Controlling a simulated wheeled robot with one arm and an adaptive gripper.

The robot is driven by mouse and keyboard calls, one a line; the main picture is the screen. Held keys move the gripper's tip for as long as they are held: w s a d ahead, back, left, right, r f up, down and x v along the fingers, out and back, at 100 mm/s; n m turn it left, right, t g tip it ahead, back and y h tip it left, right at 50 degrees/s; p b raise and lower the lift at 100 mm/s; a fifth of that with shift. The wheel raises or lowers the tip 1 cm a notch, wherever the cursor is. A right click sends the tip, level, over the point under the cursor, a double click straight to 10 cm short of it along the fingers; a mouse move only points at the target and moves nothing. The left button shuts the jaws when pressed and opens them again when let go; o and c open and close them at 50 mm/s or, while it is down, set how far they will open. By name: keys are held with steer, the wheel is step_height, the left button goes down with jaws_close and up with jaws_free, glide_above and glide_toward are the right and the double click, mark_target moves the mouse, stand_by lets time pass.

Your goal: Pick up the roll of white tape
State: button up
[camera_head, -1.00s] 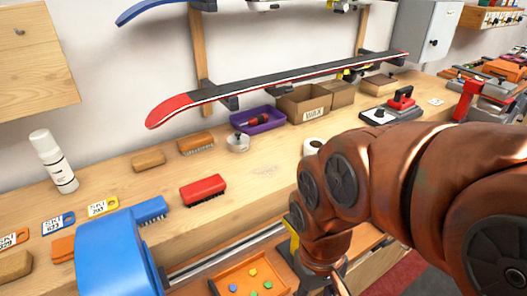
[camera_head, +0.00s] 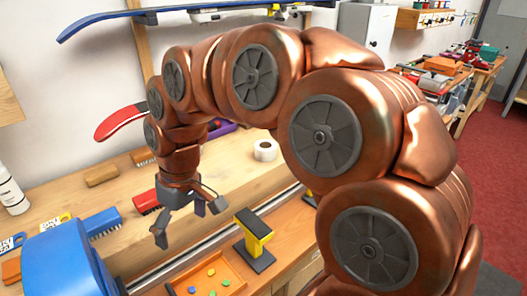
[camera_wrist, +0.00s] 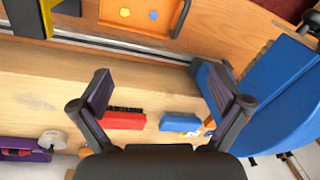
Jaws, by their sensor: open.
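The roll of white tape (camera_head: 265,151) lies on the wooden bench in the head view, to the right of my gripper and behind my arm's bend. My gripper (camera_head: 182,222) is open and empty, pointing down above the front part of the bench, apart from the tape. In the wrist view its two fingers (camera_wrist: 158,90) are spread wide with nothing between them but bench top and brushes beyond.
A red brush (camera_wrist: 125,121) and a blue brush (camera_wrist: 180,123) lie below my gripper. A large blue object (camera_head: 62,262) stands at the left. An orange tray (camera_head: 232,272) and a yellow-black stand (camera_head: 254,236) are in front. A purple tray (camera_wrist: 22,150) lies behind.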

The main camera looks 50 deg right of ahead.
steer(key=w+d+r+t+y, duration=0.1)
steer(key=w+d+r+t, duration=0.15)
steer(key=w+d, duration=0.8)
steer(key=m+t+h, duration=0.2)
steer(key=m+h, duration=0.1)
glide_above(270, 141)
steer(key=s+a, duration=0.3)
steer(key=s, duration=0.1)
steer(key=shift+g, duration=0.25)
steer(key=f, duration=0.5)
steer(key=shift+w+d+f, duration=0.15)
steer(key=shift+w+f, duration=0.1)
steer(key=shift+f, duration=0.15)
steer(key=shift+p+x, duration=0.45)
steer(key=shift+x, duration=0.85)
steer(key=shift+f+y+p, duration=0.3)
steer(key=shift+f+p, duration=0.05)
steer(key=shift+f, duration=0.15)
steer(key=p+x, duration=0.1)
steer(key=x, duration=0.3)
steer(key=shift+a+f+p, duration=0.1)
steer(key=shift+a+p, duration=0.1)
steer(key=shift+p, duration=0.1)
